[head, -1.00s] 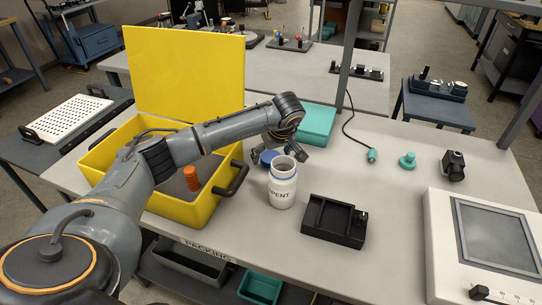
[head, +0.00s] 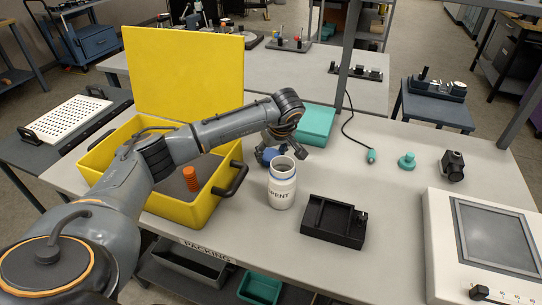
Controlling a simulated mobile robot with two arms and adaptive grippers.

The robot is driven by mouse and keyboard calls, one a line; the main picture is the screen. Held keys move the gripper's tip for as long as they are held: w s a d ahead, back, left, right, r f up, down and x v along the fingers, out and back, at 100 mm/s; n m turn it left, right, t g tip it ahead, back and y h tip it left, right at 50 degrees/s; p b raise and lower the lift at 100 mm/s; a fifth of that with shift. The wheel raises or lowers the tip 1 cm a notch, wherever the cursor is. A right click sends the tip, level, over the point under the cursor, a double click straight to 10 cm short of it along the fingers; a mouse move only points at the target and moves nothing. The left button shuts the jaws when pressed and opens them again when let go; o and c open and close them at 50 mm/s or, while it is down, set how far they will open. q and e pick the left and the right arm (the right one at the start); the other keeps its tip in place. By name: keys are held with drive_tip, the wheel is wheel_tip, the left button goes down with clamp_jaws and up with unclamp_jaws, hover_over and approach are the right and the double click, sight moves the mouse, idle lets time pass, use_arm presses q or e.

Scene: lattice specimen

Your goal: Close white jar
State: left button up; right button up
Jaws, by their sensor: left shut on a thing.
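The white jar (head: 282,188) stands upright and open-topped on the table, with a blue ring at its neck and dark lettering on its front. A blue lid (head: 267,155) is just behind and left of the jar. My left gripper (head: 279,152) reaches in from the left, behind the jar, and is shut on the blue lid. The jar's rim hides part of the fingers and lid. My right gripper is not in view.
A yellow case (head: 196,212) with its lid raised stands left of the jar and holds an orange coiled part (head: 191,178). A black tray (head: 333,222) lies right of the jar. A teal box (head: 316,124) is behind. The table right of the jar has free room.

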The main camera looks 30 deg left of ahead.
sight(271, 156)
use_arm(q)
wheel_tip(271, 156, up, 9)
drive_tip(key=b, duration=0.1)
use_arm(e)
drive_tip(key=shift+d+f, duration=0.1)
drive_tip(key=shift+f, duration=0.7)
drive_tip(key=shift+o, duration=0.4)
